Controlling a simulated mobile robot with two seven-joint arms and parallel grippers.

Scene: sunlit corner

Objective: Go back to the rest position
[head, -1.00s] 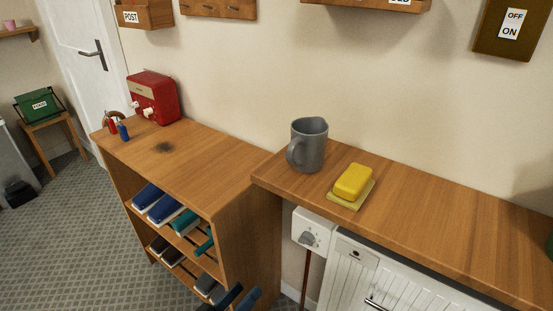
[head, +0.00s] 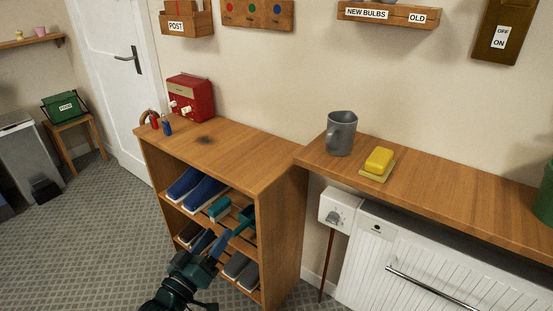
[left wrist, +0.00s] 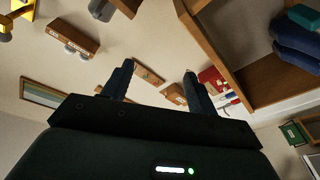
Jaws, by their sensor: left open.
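My left gripper (head: 219,248) is at the bottom of the head view, in front of the open side of the wooden shoe shelf (head: 280,215). In the left wrist view the two fingers (left wrist: 157,82) of the left gripper stand apart, with nothing held between them. The head view does not clearly show whether the fingers touch the shelf or the shoes. My right gripper is in neither view.
Blue shoes (head: 205,192) and teal shoes (head: 220,208) lie in the shelf. A grey mug (head: 341,133) and a yellow sponge (head: 379,160) stand on the right counter (head: 440,196), above a white radiator (head: 400,262). Carpet (head: 90,250) is clear at left.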

